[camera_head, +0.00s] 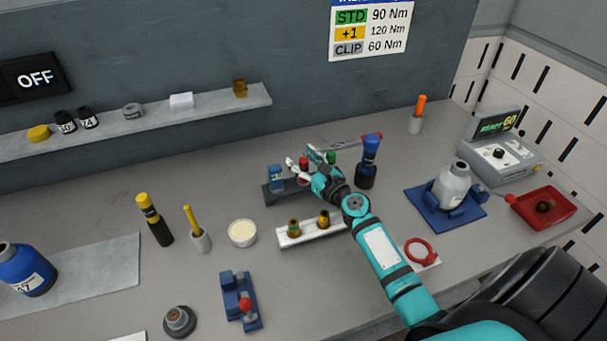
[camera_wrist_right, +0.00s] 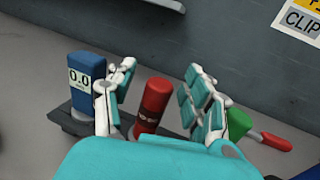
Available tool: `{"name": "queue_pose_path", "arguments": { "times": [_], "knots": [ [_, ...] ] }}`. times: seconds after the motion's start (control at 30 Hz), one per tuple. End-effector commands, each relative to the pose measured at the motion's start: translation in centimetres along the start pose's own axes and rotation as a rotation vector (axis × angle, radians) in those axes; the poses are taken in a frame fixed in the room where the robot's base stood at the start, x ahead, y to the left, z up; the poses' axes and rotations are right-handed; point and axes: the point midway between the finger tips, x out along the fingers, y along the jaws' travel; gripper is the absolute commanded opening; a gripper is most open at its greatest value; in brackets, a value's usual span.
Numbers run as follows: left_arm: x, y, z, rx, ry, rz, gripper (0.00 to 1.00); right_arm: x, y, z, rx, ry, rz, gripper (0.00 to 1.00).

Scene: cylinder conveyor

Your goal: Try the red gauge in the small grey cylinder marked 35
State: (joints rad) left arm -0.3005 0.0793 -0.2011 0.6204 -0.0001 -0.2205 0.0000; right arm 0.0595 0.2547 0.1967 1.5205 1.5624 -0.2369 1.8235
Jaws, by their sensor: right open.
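The red gauge (camera_head: 304,162) stands in a dark rack (camera_head: 272,196) among other gauges. In the right wrist view the red gauge (camera_wrist_right: 153,105) stands upright between the fingers of my right gripper (camera_wrist_right: 155,95), which is open around it with gaps on both sides. My right gripper (camera_head: 311,160) partly covers the rack in the head view. A grey cylinder (camera_head: 453,184) rests in a blue cradle (camera_head: 420,197) at the right; the number on its label is too small to read. My left gripper is not in view.
A blue gauge (camera_wrist_right: 87,82) with a 0.0 display stands left of the fingers, a green one (camera_wrist_right: 236,123) right. A black-and-blue tool (camera_head: 368,160) stands close by. A white block with brass parts (camera_head: 290,241) lies in front of the rack. A red tray (camera_head: 545,207) is far right.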

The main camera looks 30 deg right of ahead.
Motion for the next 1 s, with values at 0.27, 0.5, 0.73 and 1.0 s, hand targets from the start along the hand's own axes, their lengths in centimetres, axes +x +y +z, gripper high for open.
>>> {"name": "queue_pose_path", "arguments": {
  "times": [0.27, 0.5, 0.73, 1.0],
  "knots": [
    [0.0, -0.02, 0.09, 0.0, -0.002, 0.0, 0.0, -0.05, 0.0, -0.01, 0.0, 0.0, 0.0, 0.36],
    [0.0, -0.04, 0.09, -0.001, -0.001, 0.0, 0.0, -0.06, 0.0, -0.01, 0.0, 0.0, 0.0, 0.05],
    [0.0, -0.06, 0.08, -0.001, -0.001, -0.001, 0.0, -0.07, 0.0, -0.01, 0.0, 0.0, 0.0, 0.0],
    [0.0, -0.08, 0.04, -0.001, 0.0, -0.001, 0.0, -0.1, 0.04, -0.09, 0.001, 0.002, 0.001, 0.0]
  ]
}}
